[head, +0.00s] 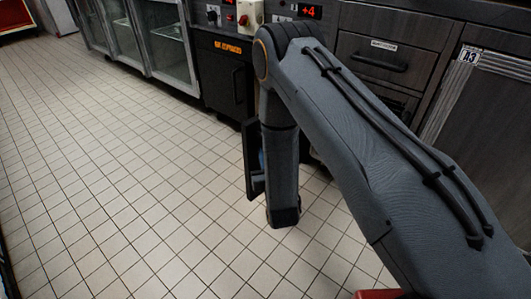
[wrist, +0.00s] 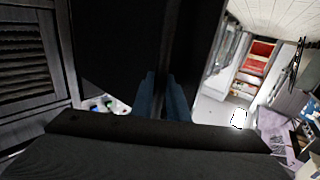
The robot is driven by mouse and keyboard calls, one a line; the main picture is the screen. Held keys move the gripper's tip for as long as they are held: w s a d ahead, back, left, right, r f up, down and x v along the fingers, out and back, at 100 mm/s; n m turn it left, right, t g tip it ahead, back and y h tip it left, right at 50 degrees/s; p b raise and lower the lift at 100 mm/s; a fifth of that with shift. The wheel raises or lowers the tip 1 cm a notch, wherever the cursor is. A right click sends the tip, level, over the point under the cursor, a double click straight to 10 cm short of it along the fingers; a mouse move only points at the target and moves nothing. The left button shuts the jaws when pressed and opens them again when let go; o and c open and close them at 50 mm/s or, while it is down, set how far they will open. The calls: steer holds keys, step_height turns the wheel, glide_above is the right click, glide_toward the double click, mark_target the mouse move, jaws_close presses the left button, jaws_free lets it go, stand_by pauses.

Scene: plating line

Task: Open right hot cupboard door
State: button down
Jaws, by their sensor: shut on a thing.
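The hot cupboard (head: 228,46) stands at the top middle of the head view under its orange lettering. Its left door, a dark panel with a bar handle (head: 238,85), looks closed. The right door (head: 252,165) shows as a dark narrow panel standing out from the cupboard front, swung open over the floor. My gripper (wrist: 161,80) is shut on the right door's handle; its two blue fingers show in the wrist view before the dark door panel (wrist: 115,45). In the head view my arm hides most of the grip and the cupboard opening.
Glass-fronted cabinets (head: 165,45) stand to the left. Open tiled floor (head: 110,170) lies in front and left. The wrist view shows a red shelf unit (wrist: 258,55) far off.

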steer(key=shift+w+d, duration=0.2)
steer(key=shift+d, duration=0.1)
steer(key=c, duration=1.7)
jaws_free()
steer(key=shift+w+d, duration=0.1)
steer(key=shift+d, duration=0.05)
steer(key=shift+c, duration=0.2)
steer(key=shift+a, duration=0.35)
steer(key=p+v, duration=0.2)
steer(key=v, duration=0.6)
steer(key=shift+a, duration=0.15)
